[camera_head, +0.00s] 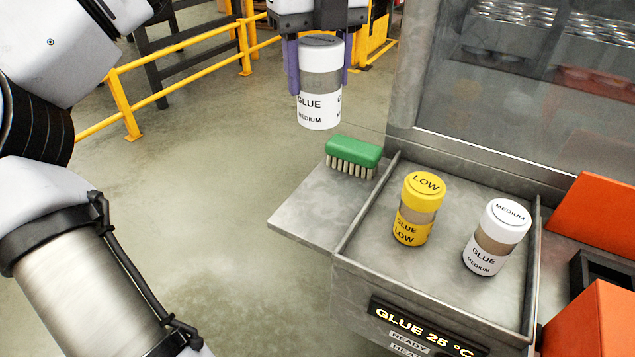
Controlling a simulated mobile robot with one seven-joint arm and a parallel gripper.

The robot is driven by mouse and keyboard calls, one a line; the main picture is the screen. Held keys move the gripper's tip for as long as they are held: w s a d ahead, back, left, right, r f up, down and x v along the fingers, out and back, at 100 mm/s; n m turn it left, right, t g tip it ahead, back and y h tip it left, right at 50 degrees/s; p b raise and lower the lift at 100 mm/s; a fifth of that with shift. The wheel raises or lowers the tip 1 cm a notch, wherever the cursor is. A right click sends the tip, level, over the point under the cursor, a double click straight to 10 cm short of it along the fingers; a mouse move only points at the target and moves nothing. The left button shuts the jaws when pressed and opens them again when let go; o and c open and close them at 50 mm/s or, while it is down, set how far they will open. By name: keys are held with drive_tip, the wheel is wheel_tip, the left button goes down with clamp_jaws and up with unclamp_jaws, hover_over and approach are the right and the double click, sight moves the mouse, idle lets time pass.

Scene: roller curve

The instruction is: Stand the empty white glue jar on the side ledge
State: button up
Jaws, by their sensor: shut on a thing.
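My gripper (319,62) is shut on a white glue jar (320,112) labelled "GLUE MEDIUM". It holds the jar upright in the air, with a purple finger on each side. The jar has a see-through band around its middle, which looks grey. The jar appears behind and above the side ledge (310,212), a flat grey metal plate left of the glue tray. A green brush (354,152) with pale bristles lies at the ledge's back end. The front part of the ledge is bare.
The walled metal tray (440,290) holds a yellow "LOW" glue jar (418,208) and a second white "MEDIUM" jar (496,238), both with tan bands. A glass-fronted cabinet (480,75) stands behind. Orange blocks (598,215) are at right. Yellow railings (120,100) stand at back left.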

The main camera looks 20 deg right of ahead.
sight(318, 111)
wheel_tip(318, 111, down, 19)
drive_tip(key=shift+r, duration=0.2)
drive_tip(key=o, duration=1)
drive_tip(key=shift+c, duration=0.2)
wheel_tip(318, 111, up, 12)
drive_tip(key=shift+r, duration=0.2)
